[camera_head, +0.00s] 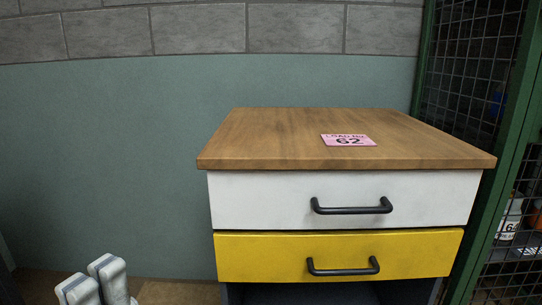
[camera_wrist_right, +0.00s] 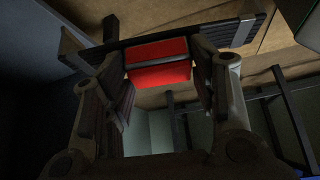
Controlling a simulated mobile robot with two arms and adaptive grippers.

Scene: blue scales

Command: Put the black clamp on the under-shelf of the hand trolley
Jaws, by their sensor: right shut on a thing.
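In the right wrist view my right gripper (camera_wrist_right: 160,75) is shut on the black clamp (camera_wrist_right: 232,34), a long dark bar with a lighter band near one end. A red block (camera_wrist_right: 158,62) shows at the bar, between the fingers; I cannot tell if it is part of the clamp. In the head view my left gripper (camera_head: 94,284) shows at the bottom left as two pale grey fingers side by side, cut by the frame edge. It is apart from the cabinet. I cannot identify the hand trolley or its under-shelf with certainty.
A drawer cabinet with a wooden top (camera_head: 270,140) stands ahead, with a white drawer (camera_head: 260,200) and a yellow drawer (camera_head: 255,255). A green mesh cage (camera_head: 425,60) stands at right. Dark frame bars (camera_wrist_right: 290,110) show in the wrist view.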

